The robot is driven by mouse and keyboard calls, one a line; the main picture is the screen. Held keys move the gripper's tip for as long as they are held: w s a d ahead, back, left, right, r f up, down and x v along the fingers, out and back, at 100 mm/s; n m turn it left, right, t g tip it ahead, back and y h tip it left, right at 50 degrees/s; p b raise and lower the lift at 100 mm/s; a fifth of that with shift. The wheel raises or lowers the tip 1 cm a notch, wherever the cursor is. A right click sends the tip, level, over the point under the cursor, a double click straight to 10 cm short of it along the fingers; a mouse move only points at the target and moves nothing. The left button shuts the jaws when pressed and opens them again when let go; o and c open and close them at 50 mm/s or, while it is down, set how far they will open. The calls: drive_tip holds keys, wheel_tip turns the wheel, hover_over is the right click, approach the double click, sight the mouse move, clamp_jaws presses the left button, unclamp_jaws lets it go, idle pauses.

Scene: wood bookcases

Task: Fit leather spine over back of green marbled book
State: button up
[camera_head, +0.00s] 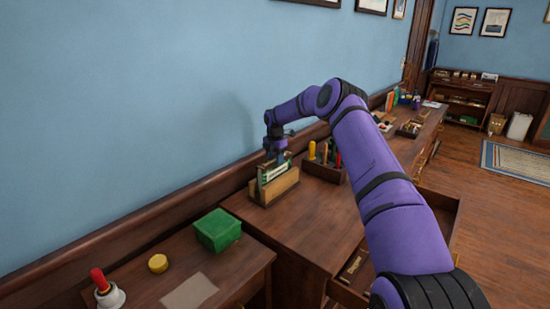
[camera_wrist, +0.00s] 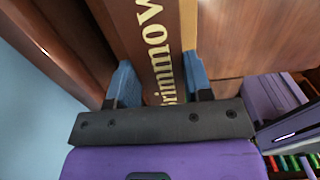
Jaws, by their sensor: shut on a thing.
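My gripper (camera_wrist: 158,86) is shut on the leather spine (camera_wrist: 132,40), a dark brown strip with gold lettering that runs between my two blue fingers in the wrist view. In the head view my gripper (camera_head: 278,158) hangs just above a wooden holder (camera_head: 279,188) on the desk. A thin green and whitish book (camera_head: 272,172) stands upright in that holder, directly below my gripper. The spine cannot be made out in the head view, and I cannot tell whether it touches the book.
A tool rack (camera_head: 325,168) with coloured handles stands right of the holder. A green block (camera_head: 218,229), a yellow round item (camera_head: 158,263) and a red-handled bell-like item (camera_head: 103,287) sit at the front left. An open drawer (camera_head: 352,268) juts out below. The blue wall is close behind.

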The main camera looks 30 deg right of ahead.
drive_tip(key=shift+f, duration=0.25)
drive_tip(key=o, duration=0.9)
